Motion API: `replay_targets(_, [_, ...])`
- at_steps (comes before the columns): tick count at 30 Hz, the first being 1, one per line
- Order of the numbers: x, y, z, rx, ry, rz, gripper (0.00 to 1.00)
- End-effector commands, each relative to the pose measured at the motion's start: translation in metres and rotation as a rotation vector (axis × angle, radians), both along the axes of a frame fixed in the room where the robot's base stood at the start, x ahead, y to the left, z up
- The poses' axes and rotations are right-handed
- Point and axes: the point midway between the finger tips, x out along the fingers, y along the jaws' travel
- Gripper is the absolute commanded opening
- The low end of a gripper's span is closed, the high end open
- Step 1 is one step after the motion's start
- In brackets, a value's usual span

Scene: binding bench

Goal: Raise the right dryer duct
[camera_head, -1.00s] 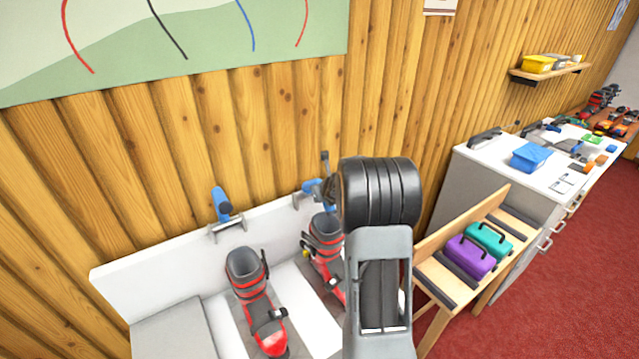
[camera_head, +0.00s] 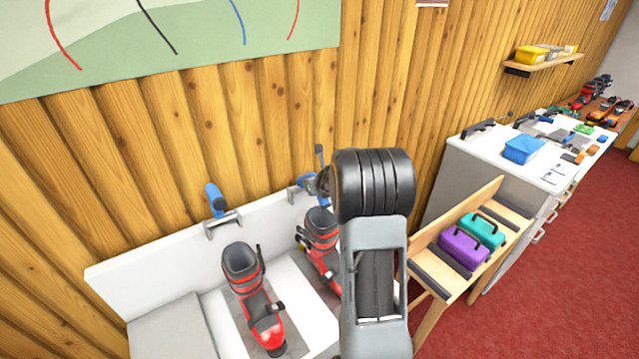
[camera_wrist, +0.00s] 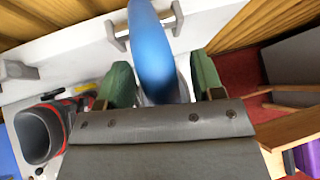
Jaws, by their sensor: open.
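The right dryer duct (camera_head: 306,184) is a blue tube at the white dryer's back wall, partly hidden behind my arm. In the wrist view the blue duct (camera_wrist: 150,45) runs between the two green finger pads of my gripper (camera_wrist: 163,82). The pads are apart, one on each side of the duct; whether either touches it I cannot tell. In the head view my arm hides most of my gripper. The left dryer duct (camera_head: 216,200) is also blue and stands clear of my arm.
Two red and grey ski boots, the left (camera_head: 254,295) and the right (camera_head: 318,240), stand in front of the ducts. A wooden bench (camera_head: 432,300) with purple (camera_head: 464,249) and teal (camera_head: 484,230) cases stands to the right. The plank wall is close behind.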

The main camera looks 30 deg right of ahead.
Motion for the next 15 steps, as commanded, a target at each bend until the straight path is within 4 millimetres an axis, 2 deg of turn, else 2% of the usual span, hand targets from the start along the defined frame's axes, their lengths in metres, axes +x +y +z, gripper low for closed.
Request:
replay_targets(5, [-0.012, 0.002, 0.011, -0.002, -0.002, 0.000, 0.61])
replay_targets(15, [-0.067, 0.013, 0.054, -0.002, -0.002, -0.006, 0.61])
